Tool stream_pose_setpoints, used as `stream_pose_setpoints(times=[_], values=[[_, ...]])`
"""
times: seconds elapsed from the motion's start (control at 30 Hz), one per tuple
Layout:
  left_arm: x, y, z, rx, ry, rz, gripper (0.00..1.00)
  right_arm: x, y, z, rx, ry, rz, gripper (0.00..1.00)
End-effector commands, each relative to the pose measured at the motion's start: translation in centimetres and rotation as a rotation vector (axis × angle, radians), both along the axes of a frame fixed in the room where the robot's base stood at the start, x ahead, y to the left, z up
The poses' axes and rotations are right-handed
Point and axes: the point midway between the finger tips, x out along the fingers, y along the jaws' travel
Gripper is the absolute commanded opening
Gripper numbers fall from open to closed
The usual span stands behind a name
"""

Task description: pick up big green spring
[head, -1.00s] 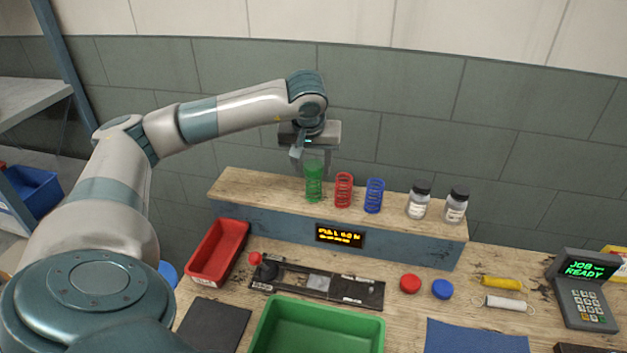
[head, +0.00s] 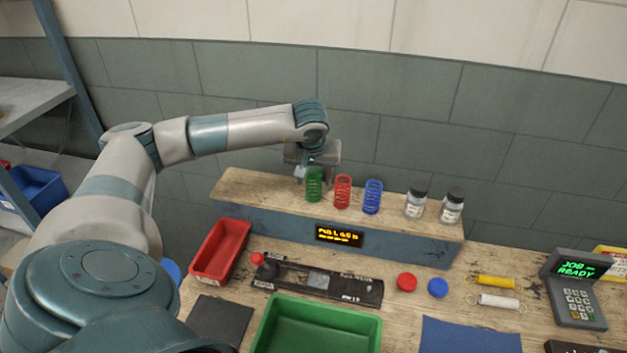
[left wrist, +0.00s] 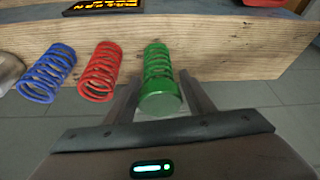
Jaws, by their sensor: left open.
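The big green spring (head: 314,184) stands upright on the wooden shelf, at the left end of a row of springs. It also shows in the left wrist view (left wrist: 158,72), with a flat green cap at its near end. My left gripper (head: 314,178) is open and points down at the spring from above. In the left wrist view its two fingers (left wrist: 160,92) lie on either side of the green spring's capped end. I cannot tell whether either finger touches it. My right gripper is not in view.
A red spring (head: 342,191) and a blue spring (head: 373,197) stand just right of the green one. Two dark-lidded jars (head: 416,201) stand farther right on the shelf (head: 262,195). Below are a red tray (head: 205,262), a green tray (head: 372,335) and a keypad terminal (head: 577,290).

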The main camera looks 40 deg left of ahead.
Motion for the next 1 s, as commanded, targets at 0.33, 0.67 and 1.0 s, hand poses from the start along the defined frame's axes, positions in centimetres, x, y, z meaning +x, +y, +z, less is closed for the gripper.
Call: stream_pose_setpoints(times=[0.33,0.67,1.0], values=[[0.1,0.05,-0.43,0.0,0.0,-0.001,0.49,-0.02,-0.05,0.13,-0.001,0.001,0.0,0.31],[0.1,0.07,-0.39,0.0,0.0,-0.001,0.18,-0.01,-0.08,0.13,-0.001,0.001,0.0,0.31],[0.13,0.09,-0.25,0.0,-0.001,0.0,0.13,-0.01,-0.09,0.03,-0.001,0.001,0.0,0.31]])
